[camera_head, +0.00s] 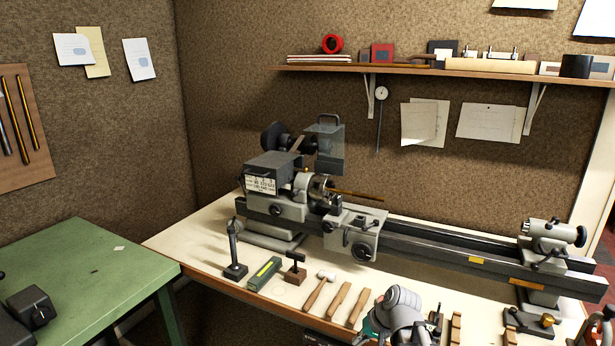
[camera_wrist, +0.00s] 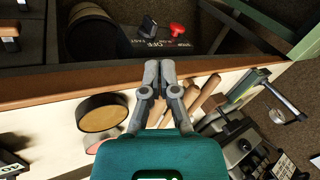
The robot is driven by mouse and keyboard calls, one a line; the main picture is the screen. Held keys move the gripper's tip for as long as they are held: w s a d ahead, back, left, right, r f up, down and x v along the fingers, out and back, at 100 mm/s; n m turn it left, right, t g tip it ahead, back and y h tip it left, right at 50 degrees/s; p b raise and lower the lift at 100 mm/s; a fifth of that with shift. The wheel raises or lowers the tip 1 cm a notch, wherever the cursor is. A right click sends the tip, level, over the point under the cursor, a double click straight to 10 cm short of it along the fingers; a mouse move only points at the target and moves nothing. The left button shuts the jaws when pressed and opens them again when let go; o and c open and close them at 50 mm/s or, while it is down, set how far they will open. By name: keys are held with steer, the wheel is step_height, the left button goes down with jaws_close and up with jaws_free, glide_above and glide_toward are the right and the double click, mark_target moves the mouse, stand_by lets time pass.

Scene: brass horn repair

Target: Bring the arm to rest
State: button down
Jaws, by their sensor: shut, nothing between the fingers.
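My gripper (camera_wrist: 160,68) is shut and empty in the wrist view, its two grey fingers together above the teal body. It is over the front edge of the pale bench, touching nothing that I can make out. In the head view my grey and teal wrist shows at the bottom, in front of the bench; the fingertips are hidden there.
The lathe (camera_head: 420,240) runs along the bench (camera_head: 190,240). A green table (camera_head: 90,265) stands left. A shelf (camera_head: 450,72) hangs above. A round, tan-topped thing (camera_wrist: 98,120) is beside my fingers.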

steer(key=s+d+n+g+h+p, duration=0.1)
steer(key=s+d+g+h+p, duration=0.1)
steer(key=s+h, duration=0.3)
steer(key=shift+s+d+r, duration=0.45)
steer(key=shift+s+d, duration=0.3)
steer(key=shift+s, duration=0.3)
